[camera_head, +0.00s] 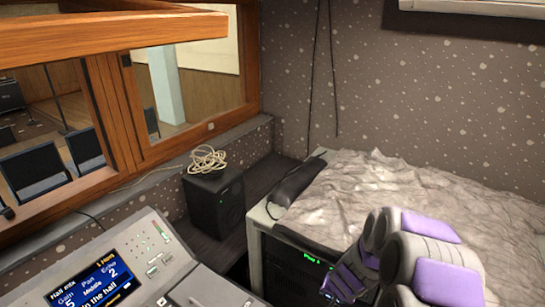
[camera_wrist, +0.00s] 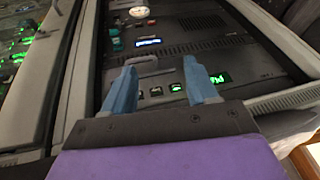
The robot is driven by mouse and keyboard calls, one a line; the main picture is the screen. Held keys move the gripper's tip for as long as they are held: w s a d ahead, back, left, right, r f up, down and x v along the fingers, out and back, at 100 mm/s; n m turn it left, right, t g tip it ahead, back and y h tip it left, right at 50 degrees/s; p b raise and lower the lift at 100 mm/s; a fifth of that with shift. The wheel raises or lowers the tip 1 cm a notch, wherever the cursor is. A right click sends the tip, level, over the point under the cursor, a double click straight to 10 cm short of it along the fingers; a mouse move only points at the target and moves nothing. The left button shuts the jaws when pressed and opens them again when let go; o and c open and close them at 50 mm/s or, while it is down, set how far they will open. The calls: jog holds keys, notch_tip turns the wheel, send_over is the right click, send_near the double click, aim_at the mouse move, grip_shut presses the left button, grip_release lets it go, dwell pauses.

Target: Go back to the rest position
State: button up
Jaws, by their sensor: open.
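My gripper (camera_wrist: 163,85) shows in the wrist view as two blue fingers spread apart with nothing between them. It faces a dark rack panel (camera_wrist: 240,65) with green-lit displays, a handle and small buttons. I cannot tell how far the fingertips are from the panel. In the head view my purple and grey arm is at the lower right, in front of the rack unit (camera_head: 290,270), and the fingertips are not clear there.
A black speaker (camera_head: 215,203) with a coiled cable (camera_head: 208,160) on top stands by the wooden window frame (camera_head: 115,110). A crumpled grey cover (camera_head: 390,185) lies over the rack top. A dark rolled object (camera_head: 298,182) lies at its edge. Cords hang on the wall.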

jog(key=s+a+r+n+g+y, duration=0.1)
jog(key=s+a+r+n+y, duration=0.1)
jog(key=s+a+r, duration=0.45)
jog(key=s+a+r+n+g+y, duration=0.15)
jog(key=s+a+r, duration=0.25)
jog(key=r, duration=0.5)
jog(key=s+d+r+g+h, duration=0.1)
jog(key=s+r, duration=0.2)
jog(key=s, duration=0.5)
jog(key=s+d+r+n+g+h, duration=0.1)
jog(key=s+d+r, duration=0.1)
jog(key=s, duration=0.7)
jog(key=s+d+r+n+g+h+b, duration=0.1)
jog(key=s+r, duration=0.2)
jog(key=s, duration=0.6)
jog(key=shift+s+d+r+g, duration=0.15)
jog(key=shift+s+r+g, duration=0.1)
jog(key=shift+r+g, duration=0.1)
jog(key=shift+h, duration=0.25)
